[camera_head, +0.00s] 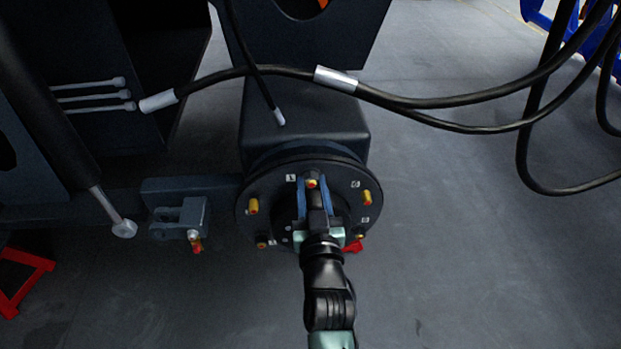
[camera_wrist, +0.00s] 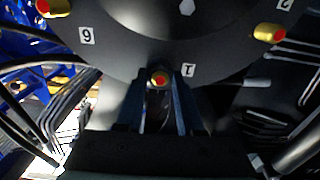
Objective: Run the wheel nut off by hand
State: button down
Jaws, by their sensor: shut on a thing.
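The dark round wheel hub (camera_head: 285,172) faces me in the middle of the head view, with numbered labels around its rim. It also fills the top of the wrist view (camera_wrist: 140,35). The wheel nut (camera_head: 311,183) is at the hub's top position, by the label 1. In the wrist view the nut (camera_wrist: 160,79) shows as a gold ring around a red tip. My gripper (camera_head: 313,190) reaches the hub from the front, its two blue fingers either side of the nut and shut on it. The fingers (camera_wrist: 159,92) partly hide the nut's sides. I cannot tell how far it is threaded on.
Other yellow studs with red tips (camera_head: 253,205) (camera_head: 367,197) ring the hub. Black hoses (camera_head: 450,101) hang across the upper right. A bracket (camera_head: 182,218) and a cylinder rod (camera_head: 111,212) stand left. A red stand (camera_head: 22,280) is at lower left. The floor at right is clear.

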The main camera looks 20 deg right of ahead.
jog(key=n+b, duration=0.3)
jog(key=shift+f, duration=0.4)
jog(key=n+b, duration=0.2)
jog(key=n, duration=0.2)
jog(key=shift+s+r+n, duration=0.1)
jog(key=shift+n, duration=0.3)
jog(key=n+b, duration=0.2)
jog(key=n, duration=0.2)
jog(key=n+b, duration=0.2)
jog(key=n, duration=0.4)
jog(key=shift+s+n, duration=0.1)
jog(key=shift+n, duration=0.3)
jog(key=n+b, duration=0.1)
jog(key=n, duration=0.5)
jog(key=shift+a+r, duration=0.1)
jog(key=shift+c, duration=2.3)
grip_release()
jog(key=shift+s+r, duration=0.1)
jog(key=shift+r, duration=0.1)
jog(key=shift+c, duration=1.1)
